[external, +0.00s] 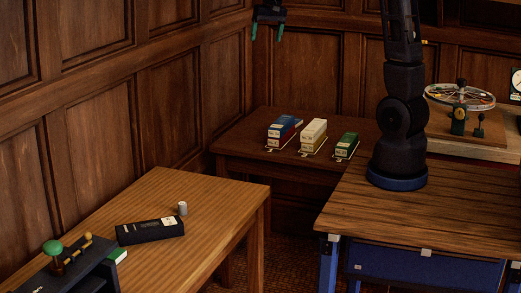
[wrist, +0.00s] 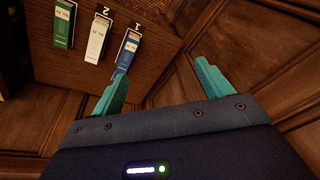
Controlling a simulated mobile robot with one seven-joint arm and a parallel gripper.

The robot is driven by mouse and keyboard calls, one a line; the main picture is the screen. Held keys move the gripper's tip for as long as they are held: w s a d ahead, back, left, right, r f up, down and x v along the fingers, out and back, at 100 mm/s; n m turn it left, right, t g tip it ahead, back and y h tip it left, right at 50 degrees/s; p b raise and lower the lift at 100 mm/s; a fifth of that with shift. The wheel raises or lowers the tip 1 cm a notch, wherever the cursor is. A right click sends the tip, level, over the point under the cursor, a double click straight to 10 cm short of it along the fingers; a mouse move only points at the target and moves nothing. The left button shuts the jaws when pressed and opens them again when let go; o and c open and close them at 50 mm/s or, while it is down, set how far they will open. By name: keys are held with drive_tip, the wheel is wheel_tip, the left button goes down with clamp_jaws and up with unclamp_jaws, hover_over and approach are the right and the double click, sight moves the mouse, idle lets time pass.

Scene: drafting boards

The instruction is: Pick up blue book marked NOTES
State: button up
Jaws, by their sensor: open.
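In the wrist view a blue book (wrist: 129,50) lies by the numeral 1, near the table edge. Its label is too small to read, so I cannot confirm NOTES. My gripper (external: 267,33) is open and empty, high above the table and apart from the books. Its two teal fingers show in the wrist view (wrist: 160,72), with the blue book just beyond the left one.
A cream book (external: 314,133) and a green book (external: 347,145) lie beside the blue one on the side table (external: 245,152). Panelled walls (external: 167,95) stand close behind and left. A black case (external: 150,230) and small white cylinder (external: 183,208) are on the front left table.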

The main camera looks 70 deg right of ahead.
drive_tip(key=w+d+f+m+g, duration=0.1)
drive_tip(key=w+d+f+m, duration=0.2)
drive_tip(key=d+f, duration=0.6)
drive_tip(key=w+d+f+m, duration=0.2)
drive_tip(key=w+d+f, duration=0.3)
drive_tip(key=d, duration=0.9)
drive_tip(key=s+d+f+m, duration=0.1)
drive_tip(key=d+f, duration=0.5)
drive_tip(key=f, duration=0.2)
drive_tip(key=s+d+f+m, duration=0.2)
drive_tip(key=d+f, duration=0.4)
drive_tip(key=f, duration=0.3)
drive_tip(key=s+d+f+m+g, duration=0.1)
drive_tip(key=s+d+f, duration=0.1)
drive_tip(key=d+f, duration=0.4)
drive_tip(key=shift+s+d+f+m+y, duration=0.1)
drive_tip(key=shift+d+f+m+y, duration=0.1)
drive_tip(key=shift+f, duration=0.7)
drive_tip(key=shift+d+f+m+y, duration=0.1)
drive_tip(key=shift+d+f+y, duration=0.1)
drive_tip(key=shift+f, duration=0.65)
drive_tip(key=shift+w+f, duration=0.15)
drive_tip(key=shift+f, duration=1.15)
drive_tip(key=shift+w+f, duration=0.1)
drive_tip(key=shift+f, duration=1.15)
drive_tip(key=shift+c, duration=0.5)
drive_tip(key=c, duration=1)
